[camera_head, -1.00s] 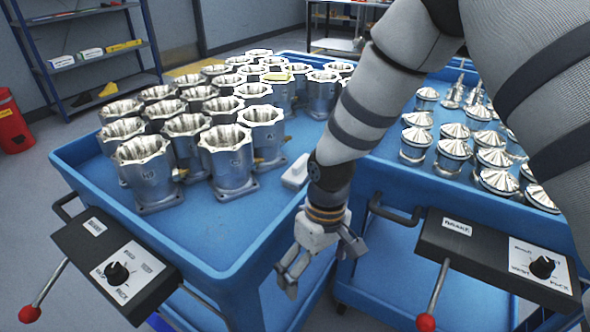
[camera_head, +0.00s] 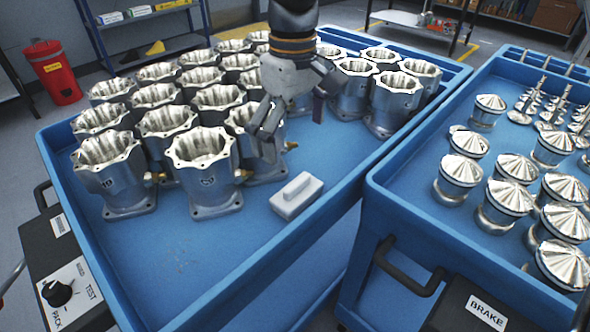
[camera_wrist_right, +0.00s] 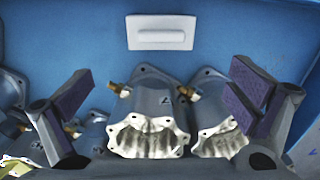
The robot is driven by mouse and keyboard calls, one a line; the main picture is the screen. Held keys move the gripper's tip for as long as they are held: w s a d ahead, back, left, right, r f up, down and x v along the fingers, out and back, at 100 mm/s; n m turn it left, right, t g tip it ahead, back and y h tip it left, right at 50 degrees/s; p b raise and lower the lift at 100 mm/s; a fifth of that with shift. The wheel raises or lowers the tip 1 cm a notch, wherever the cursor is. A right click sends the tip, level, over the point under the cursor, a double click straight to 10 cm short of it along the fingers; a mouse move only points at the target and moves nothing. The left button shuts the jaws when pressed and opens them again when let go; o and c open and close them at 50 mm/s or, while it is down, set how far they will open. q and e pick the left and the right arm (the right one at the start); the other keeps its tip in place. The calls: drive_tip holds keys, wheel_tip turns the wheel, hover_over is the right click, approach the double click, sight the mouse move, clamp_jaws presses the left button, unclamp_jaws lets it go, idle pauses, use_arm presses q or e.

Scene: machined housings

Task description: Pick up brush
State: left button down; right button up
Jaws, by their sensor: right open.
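The brush (camera_head: 297,195) looks like a small white block with a raised handle. It lies on the blue cart's floor, right of the front metal housings in the head view. It also shows in the right wrist view (camera_wrist_right: 161,32) at the top middle, beyond the fingers. My right gripper (camera_head: 291,125) is open and empty, above the housings and behind the brush in the head view. Its two fingers (camera_wrist_right: 160,97) stand wide apart in the right wrist view, with housings below and between them. My left gripper is not in view.
Several metal housings (camera_head: 203,165) crowd the left cart (camera_head: 250,285) close to the brush. The cart floor in front of the brush is clear. A second blue cart (camera_head: 408,215) with several finned metal parts (camera_head: 461,170) stands to the right.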

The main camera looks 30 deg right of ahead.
sight(297, 182)
drive_tip(key=f, duration=0.8)
drive_tip(key=s+f, duration=0.1)
drive_tip(key=f, duration=0.2)
drive_tip(key=shift+s+d+f+b, duration=0.1)
drive_tip(key=shift+f+b, duration=0.25)
drive_tip(key=shift+f, duration=0.05)
drive_tip(key=shift+r, duration=0.1)
drive_tip(key=c, duration=1)
